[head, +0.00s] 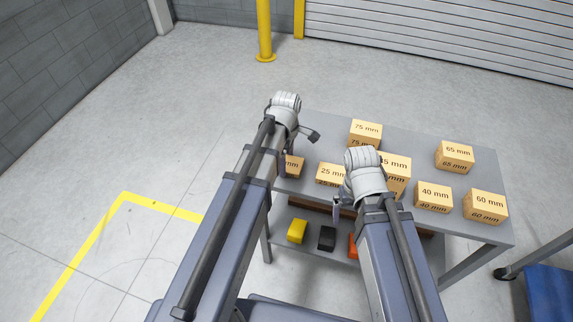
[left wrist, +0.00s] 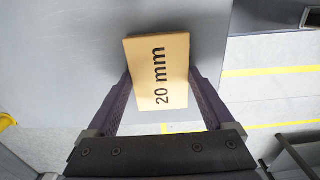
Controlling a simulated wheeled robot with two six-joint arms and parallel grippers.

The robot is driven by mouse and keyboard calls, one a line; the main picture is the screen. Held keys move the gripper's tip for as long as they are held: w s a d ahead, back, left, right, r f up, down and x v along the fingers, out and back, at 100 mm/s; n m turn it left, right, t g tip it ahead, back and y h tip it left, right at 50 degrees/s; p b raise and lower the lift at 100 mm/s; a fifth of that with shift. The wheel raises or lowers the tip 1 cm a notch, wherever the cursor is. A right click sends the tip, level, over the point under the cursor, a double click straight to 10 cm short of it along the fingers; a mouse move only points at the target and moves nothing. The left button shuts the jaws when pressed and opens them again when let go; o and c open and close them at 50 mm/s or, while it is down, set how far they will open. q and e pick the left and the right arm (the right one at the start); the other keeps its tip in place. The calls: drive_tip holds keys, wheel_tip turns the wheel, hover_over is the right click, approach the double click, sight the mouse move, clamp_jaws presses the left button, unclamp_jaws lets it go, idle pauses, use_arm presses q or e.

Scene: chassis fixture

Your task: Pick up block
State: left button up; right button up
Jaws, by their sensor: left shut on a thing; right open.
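A tan wooden block marked 20 mm (left wrist: 158,72) sits between the two dark fingers of my left gripper (left wrist: 160,84), which is shut on it, over the grey table top. In the head view a block marked with "mm" (head: 294,166) is partly hidden behind my left arm; its number does not show. I cannot tell whether the held block touches the table. My right gripper (head: 340,208) is open near the table's front edge, mostly hidden by its wrist, in front of the 45 mm block (head: 397,178).
Other blocks stand on the grey table (head: 318,133): 25 mm (head: 329,176), 75 mm (head: 365,131), 65 mm (head: 455,155), 40 mm (head: 433,196) and 60 mm (head: 486,206). A lower shelf holds yellow (head: 297,231), black (head: 327,238) and orange (head: 353,246) items.

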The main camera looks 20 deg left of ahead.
use_arm(q)
drive_tip(key=shift+c, duration=1)
drive_tip(key=shift+r, duration=0.1)
use_arm(e)
drive_tip(key=shift+r, duration=0.1)
use_arm(q)
wheel_tip(320, 180, up, 10)
drive_tip(key=p, duration=1)
use_arm(e)
wheel_tip(320, 180, up, 10)
use_arm(q)
drive_tip(key=shift+r, duration=0.1)
wheel_tip(320, 180, up, 12)
drive_tip(key=p, duration=1.2)
hover_over(287, 163)
drive_tip(key=shift+a, duration=0.1)
use_arm(e)
wheel_tip(287, 163, up, 12)
drive_tip(key=shift+c, duration=0.2)
